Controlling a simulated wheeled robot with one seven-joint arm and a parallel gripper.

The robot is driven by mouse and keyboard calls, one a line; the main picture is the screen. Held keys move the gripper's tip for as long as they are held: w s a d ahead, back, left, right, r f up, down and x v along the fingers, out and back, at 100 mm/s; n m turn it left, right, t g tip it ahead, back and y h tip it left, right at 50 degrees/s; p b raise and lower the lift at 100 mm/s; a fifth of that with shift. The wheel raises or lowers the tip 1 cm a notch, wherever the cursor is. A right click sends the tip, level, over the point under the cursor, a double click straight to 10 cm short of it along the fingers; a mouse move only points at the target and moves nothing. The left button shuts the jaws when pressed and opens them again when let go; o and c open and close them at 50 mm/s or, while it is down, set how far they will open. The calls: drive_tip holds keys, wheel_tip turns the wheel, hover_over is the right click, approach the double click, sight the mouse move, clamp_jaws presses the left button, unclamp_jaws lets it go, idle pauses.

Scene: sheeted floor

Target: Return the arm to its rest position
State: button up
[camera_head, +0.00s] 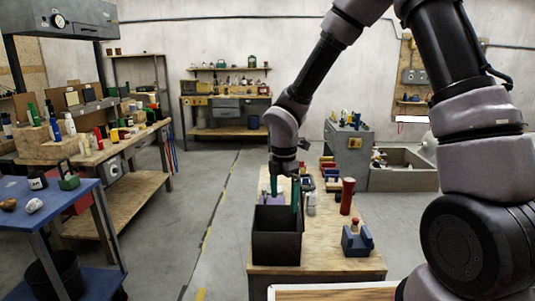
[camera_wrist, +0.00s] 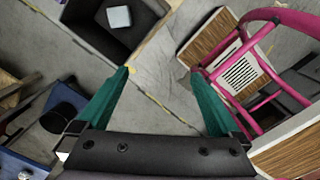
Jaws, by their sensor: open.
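My gripper (camera_head: 284,190) hangs from my arm with its teal fingers pointing down, near the top of a black bin (camera_head: 277,248) on the wooden workbench. In the wrist view my gripper (camera_wrist: 160,73) is open, its two fingers wide apart with nothing between them. The black bin also shows at the top of that view (camera_wrist: 83,38), off to one side of the fingers, with a light grey block (camera_wrist: 119,16) inside. My arm is bent and reaches out in front of me.
A red cylinder (camera_head: 347,196) and a blue block-like holder (camera_head: 357,241) stand right of the bin. Small items lie behind it. A blue table (camera_head: 50,205) and a long bench (camera_head: 125,150) are at left. Grey floor (camera_head: 205,190) between is clear.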

drive_tip(key=s+d+r+m+t, duration=0.1)
drive_tip(key=d+r+m, duration=0.55)
drive_tip(key=r, duration=0.25)
drive_tip(key=s+d+r+m+t, duration=0.1)
drive_tip(key=d+r+m+t, duration=0.1)
drive_tip(key=d+r+m, duration=0.5)
drive_tip(key=s+d+r+m+t+y, duration=0.2)
drive_tip(key=s+d+r+m, duration=0.4)
drive_tip(key=s+r+m, duration=0.5)
wheel_tip(320, 180, up, 2)
drive_tip(key=m+t, duration=0.1)
drive_tip(key=m, duration=0.3)
drive_tip(key=shift+s+d+r+m+t, duration=0.15)
drive_tip(key=shift+d+m+t, duration=0.15)
drive_tip(key=shift+d+m, duration=0.05)
